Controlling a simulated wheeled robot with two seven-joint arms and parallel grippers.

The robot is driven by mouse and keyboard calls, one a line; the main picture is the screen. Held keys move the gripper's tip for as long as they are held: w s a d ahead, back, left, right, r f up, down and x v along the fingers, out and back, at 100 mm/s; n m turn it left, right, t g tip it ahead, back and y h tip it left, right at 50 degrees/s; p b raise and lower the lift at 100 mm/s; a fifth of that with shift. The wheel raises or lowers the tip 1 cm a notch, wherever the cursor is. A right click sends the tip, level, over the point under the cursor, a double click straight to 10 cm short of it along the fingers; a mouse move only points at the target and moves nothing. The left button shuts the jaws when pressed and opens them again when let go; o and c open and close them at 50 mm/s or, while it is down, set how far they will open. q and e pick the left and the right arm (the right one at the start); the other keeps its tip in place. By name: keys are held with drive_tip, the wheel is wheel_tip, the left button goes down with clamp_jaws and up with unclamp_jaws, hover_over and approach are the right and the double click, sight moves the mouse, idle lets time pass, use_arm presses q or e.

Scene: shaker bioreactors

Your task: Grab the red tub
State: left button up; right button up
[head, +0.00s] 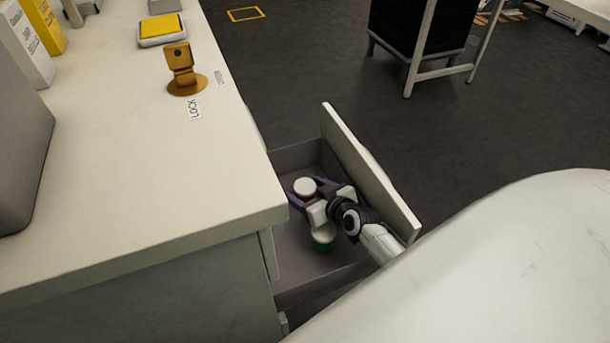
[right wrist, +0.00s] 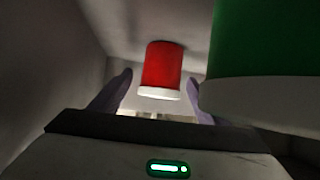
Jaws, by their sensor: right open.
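The red tub (head: 305,188) has a white lid and stands in the open drawer. In the right wrist view the red tub (right wrist: 162,68) shows ahead, between the two fingers in the picture. My right gripper (head: 304,192) reaches into the drawer with its purple fingers open, one on each side of the tub. In the right wrist view the gripper (right wrist: 161,80) is open, with visible space between each finger and the tub. I cannot tell how far the fingers reach along it. My left gripper is not in view.
A green tub (head: 323,240) with a white lid stands nearer in the drawer, beside my right gripper; it looms at the right of the wrist view (right wrist: 265,45). The drawer front (head: 365,165) and the white counter (head: 150,150) flank the arm.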

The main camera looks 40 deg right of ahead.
drive_tip(key=b+x, duration=0.1)
drive_tip(key=x, duration=0.3)
drive_tip(key=shift+w+f+b, duration=0.2)
drive_tip(key=shift+w+b, duration=0.05)
drive_tip(key=shift+b, duration=0.05)
drive_tip(key=c, duration=1.2)
